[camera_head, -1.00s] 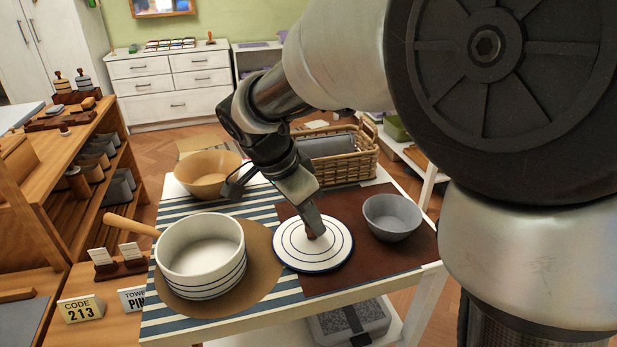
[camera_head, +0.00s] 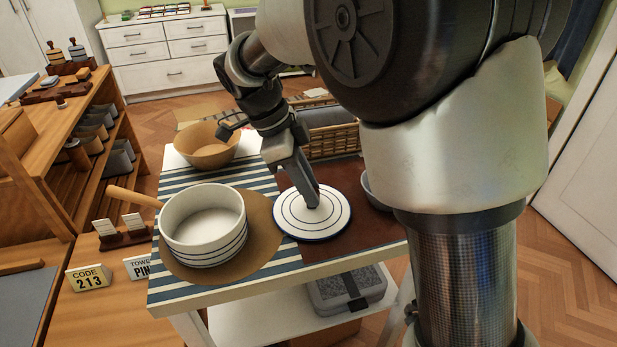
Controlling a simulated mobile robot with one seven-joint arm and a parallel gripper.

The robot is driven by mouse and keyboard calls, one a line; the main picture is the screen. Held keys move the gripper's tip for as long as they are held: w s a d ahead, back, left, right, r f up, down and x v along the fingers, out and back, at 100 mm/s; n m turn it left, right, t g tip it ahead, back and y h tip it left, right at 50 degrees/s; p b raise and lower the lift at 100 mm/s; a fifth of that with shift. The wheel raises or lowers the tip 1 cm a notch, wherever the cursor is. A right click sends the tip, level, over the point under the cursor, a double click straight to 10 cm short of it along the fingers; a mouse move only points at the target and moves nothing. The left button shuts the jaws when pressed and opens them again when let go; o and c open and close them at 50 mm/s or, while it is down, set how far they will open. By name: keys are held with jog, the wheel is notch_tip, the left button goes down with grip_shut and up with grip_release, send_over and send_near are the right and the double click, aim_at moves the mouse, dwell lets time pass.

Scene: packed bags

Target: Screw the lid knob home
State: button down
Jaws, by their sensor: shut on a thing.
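The lid (camera_head: 336,222) is a flat white disc with dark blue rings. It lies on the brown mat to the right of the pot. My gripper (camera_head: 312,204) points down at the lid's middle and is shut on the knob there. The fingers hide the knob, so I cannot tell how far it is screwed in. The white pot (camera_head: 204,235) with blue bands and a wooden handle (camera_head: 133,196) stands open on a round tan mat (camera_head: 262,238).
A wooden bowl (camera_head: 207,148) and a wicker basket (camera_head: 342,143) stand at the back of the table. A grey bowl (camera_head: 374,192) at right is mostly hidden by my arm. A wooden shelf unit (camera_head: 60,200) stands at left.

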jog(key=shift+r+m+p, duration=0.2)
jog(key=shift+m+p, duration=0.35)
jog(key=shift+m, duration=0.05)
jog(key=shift+w+m+g+p, duration=0.1)
jog(key=shift+m+g+p, duration=0.25)
jog(key=shift+m+g, duration=0.2)
jog(key=shift+f+m, duration=0.2)
jog(key=shift+m, duration=0.35)
jog(key=shift+r+m+g+p, duration=0.25)
jog(key=shift+m+g+p, duration=0.1)
jog(key=shift+m+p, duration=0.35)
jog(key=shift+w+f+m+g+y+p, duration=0.15)
jog(key=shift+m+g+p, duration=0.1)
jog(key=shift+m, duration=0.25)
jog(key=shift+s+f+m+g+y+p, duration=0.1)
jog(key=shift+m+g+y+p, duration=0.1)
jog(key=shift+m, duration=0.3)
